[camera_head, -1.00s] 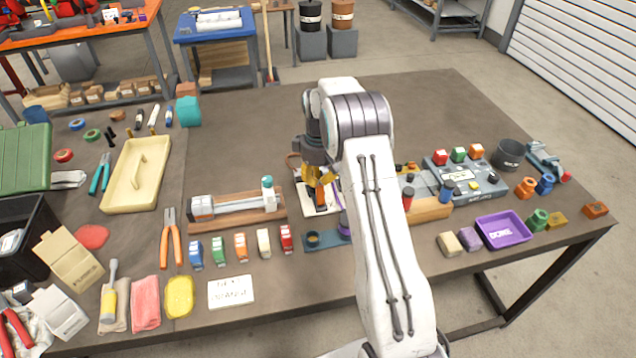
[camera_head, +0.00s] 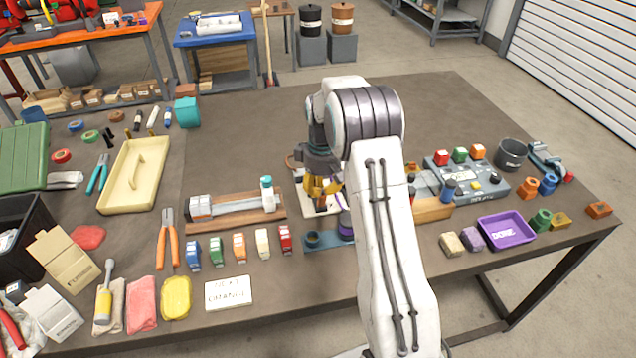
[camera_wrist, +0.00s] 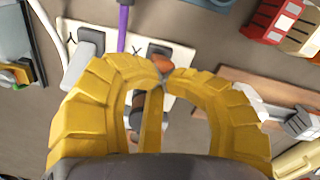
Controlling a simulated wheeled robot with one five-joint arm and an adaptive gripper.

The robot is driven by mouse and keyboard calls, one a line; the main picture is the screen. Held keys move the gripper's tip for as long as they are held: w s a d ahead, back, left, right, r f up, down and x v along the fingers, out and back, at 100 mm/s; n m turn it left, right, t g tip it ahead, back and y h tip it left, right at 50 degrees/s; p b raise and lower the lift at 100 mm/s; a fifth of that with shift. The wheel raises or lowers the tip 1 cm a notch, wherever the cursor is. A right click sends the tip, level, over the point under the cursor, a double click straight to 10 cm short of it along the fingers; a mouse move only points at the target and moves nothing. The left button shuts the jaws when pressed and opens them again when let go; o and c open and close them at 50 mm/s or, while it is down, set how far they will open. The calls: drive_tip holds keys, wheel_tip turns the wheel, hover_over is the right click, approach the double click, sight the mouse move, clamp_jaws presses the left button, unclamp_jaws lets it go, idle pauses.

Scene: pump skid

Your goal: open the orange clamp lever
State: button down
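My gripper (camera_head: 321,190) is low over a white plate (camera_head: 309,209) at the middle of the bench. In the wrist view, its yellow fingers curve inward and their tips meet (camera_wrist: 162,78). A small orange part (camera_wrist: 165,62), which looks like the clamp lever, shows just beyond the tips. The rest of it is hidden by the fingers, and I cannot tell whether they touch it. The white plate (camera_wrist: 182,58) carries the letters X and Y and a dark grey block (camera_wrist: 91,42).
Left of my gripper is a wooden base with a grey vise-like device (camera_head: 235,205). A blue holder (camera_head: 318,243) is just in front, with a purple part (camera_head: 346,224) beside it. Small coloured boxes (camera_head: 240,247) stand front left. The bench behind is clear.

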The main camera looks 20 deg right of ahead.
drive_tip(key=shift+s+f, duration=0.25)
drive_tip(key=shift+f, duration=0.1)
drive_tip(key=shift+w+r+p, duration=0.25)
drive_tip(key=shift+r+p, duration=0.3)
drive_tip(key=shift+r, duration=0.05)
drive_tip(key=shift+w+r+p, duration=0.2)
drive_tip(key=shift+r+p, duration=0.3)
drive_tip(key=shift+r, duration=0.1)
drive_tip(key=r+p, duration=0.1)
drive_tip(key=r, duration=0.1)
drive_tip(key=r+p, duration=0.2)
drive_tip(key=shift+w+d, duration=0.1)
drive_tip(key=shift+w, duration=0.1)
